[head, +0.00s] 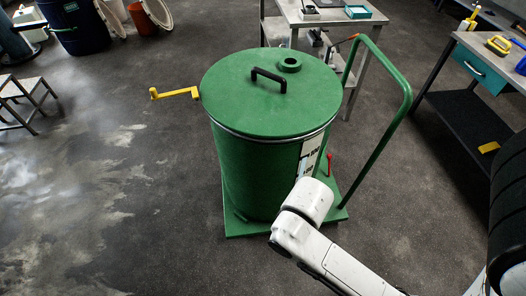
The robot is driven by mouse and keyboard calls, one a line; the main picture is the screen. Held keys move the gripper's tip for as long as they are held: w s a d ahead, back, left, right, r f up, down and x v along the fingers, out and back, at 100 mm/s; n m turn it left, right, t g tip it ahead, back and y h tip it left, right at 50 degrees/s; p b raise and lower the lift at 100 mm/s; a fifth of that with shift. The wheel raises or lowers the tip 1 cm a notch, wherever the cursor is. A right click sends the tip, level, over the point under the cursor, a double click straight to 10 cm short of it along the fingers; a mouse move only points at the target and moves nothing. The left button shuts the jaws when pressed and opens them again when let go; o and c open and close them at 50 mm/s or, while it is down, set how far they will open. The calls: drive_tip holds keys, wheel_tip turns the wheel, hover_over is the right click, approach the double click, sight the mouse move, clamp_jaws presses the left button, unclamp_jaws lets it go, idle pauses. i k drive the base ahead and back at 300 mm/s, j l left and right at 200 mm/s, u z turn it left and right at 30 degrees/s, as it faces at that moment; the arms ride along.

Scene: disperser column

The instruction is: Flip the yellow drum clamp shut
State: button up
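A green drum (252,172) with a flat green lid (240,98) stands upright on a green wheeled base. The yellow drum clamp (175,93) sticks out to the left from the drum's rim, bent like a crank, clear of the drum's side. A black handle (269,78) and a round green neck are on the lid. My white arm reaches in from the lower right and ends in front of the drum's lower right side. My gripper's fingers cannot be made out; they are hidden behind the arm or the drum.
The trolley's green push handle (385,125) rises right of the drum. A workbench with a teal drawer (472,65) stands at the right, a small table (330,14) behind. A stool (22,92) is at the far left. The floor left of the drum is clear.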

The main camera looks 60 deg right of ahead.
sight(194, 90)
drive_tip(key=i+j+z, duration=0.15)
drive_tip(key=i+j, duration=0.3)
drive_tip(key=i+j+z, duration=0.15)
drive_tip(key=i+j, duration=0.4)
drive_tip(key=i+j+z, duration=0.15)
drive_tip(key=i+j, duration=0.4)
drive_tip(key=i+j+z, duration=0.15)
drive_tip(key=i+j, duration=0.3)
drive_tip(key=j, duration=0.25)
